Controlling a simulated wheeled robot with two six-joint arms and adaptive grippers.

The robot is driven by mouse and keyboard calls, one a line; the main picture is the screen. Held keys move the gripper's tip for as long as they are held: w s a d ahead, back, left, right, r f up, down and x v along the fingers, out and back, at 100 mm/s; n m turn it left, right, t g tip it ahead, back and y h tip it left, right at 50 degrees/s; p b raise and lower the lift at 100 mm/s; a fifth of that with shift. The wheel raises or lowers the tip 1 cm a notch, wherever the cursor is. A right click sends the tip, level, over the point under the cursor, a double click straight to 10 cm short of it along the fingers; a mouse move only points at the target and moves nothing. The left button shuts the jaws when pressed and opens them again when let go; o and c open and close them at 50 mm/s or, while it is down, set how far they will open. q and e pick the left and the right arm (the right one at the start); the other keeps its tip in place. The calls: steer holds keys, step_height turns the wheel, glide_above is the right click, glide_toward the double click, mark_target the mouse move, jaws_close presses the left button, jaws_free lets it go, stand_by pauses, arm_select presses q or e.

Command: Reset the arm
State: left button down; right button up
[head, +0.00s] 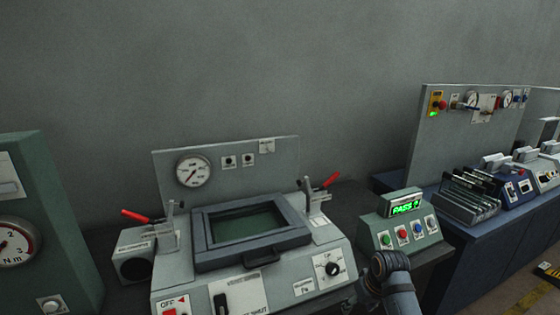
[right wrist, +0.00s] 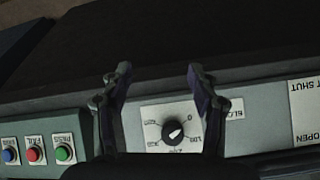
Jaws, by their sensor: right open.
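My right arm (head: 392,280) shows at the lower right of the head view, in front of the green-grey button box and just right of the test machine. Its fingers cannot be made out there. In the right wrist view my right gripper (right wrist: 158,75) is open, its two fingers apart with nothing between them. A black dial knob (right wrist: 173,131) on a white plate shows between and below the fingertips; I cannot tell how far off it is. The same knob (head: 333,269) is on the machine's front in the head view. My left gripper is not in view.
The test machine (head: 180,268) has a framed dark window (head: 245,226) and red-handled clamps (head: 135,216) (head: 330,180). The button box (head: 400,245) shows a lit PASS display (head: 405,207). A torque gauge unit (head: 60,215) stands left. A blue bench (head: 480,245) with racks stands right.

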steer(key=s+f+t+h, duration=0.1)
steer(key=s+f+h, duration=0.15)
steer(key=s, duration=2.25)
steer(key=s+d+f+m+g, duration=0.1)
steer(key=d+f, duration=0.2)
steer(key=f, duration=2.2)
steer(key=s+d+f+g, duration=0.1)
steer(key=s+f, duration=1.7)
steer(key=s, duration=0.1)
steer(key=shift+s+d+f+g, duration=0.2)
steer(key=shift+s+f+g, duration=0.05)
steer(key=shift+f+g, duration=0.05)
steer(key=shift+y, duration=0.25)
